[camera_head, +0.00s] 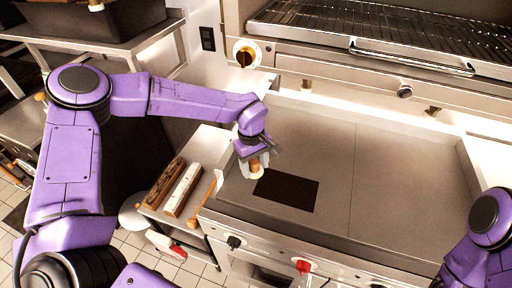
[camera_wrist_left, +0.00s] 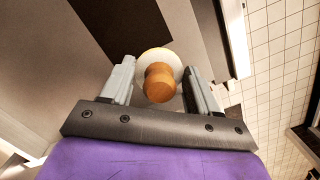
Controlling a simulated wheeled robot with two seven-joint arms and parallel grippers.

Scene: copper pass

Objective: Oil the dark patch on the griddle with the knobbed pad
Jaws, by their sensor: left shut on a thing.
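The griddle (camera_head: 330,150) is a wide grey plate with a dark rectangular patch (camera_head: 286,190) at its front left. The knobbed pad (camera_head: 250,174) is pale with a brown wooden knob. My left gripper (camera_head: 255,158) is shut on the knob, and the pad is just left of the patch's far left corner. In the left wrist view the knob (camera_wrist_left: 159,82) sits between the two grey fingers, with the pale pad behind it. The patch (camera_wrist_left: 115,28) shows there as a dark brown area beside the pad. I cannot tell whether the pad touches the griddle. My right gripper is out of view.
A grill rack (camera_head: 390,35) overhangs the back. Knobs line the griddle's front (camera_head: 303,266). The griddle's right half is clear.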

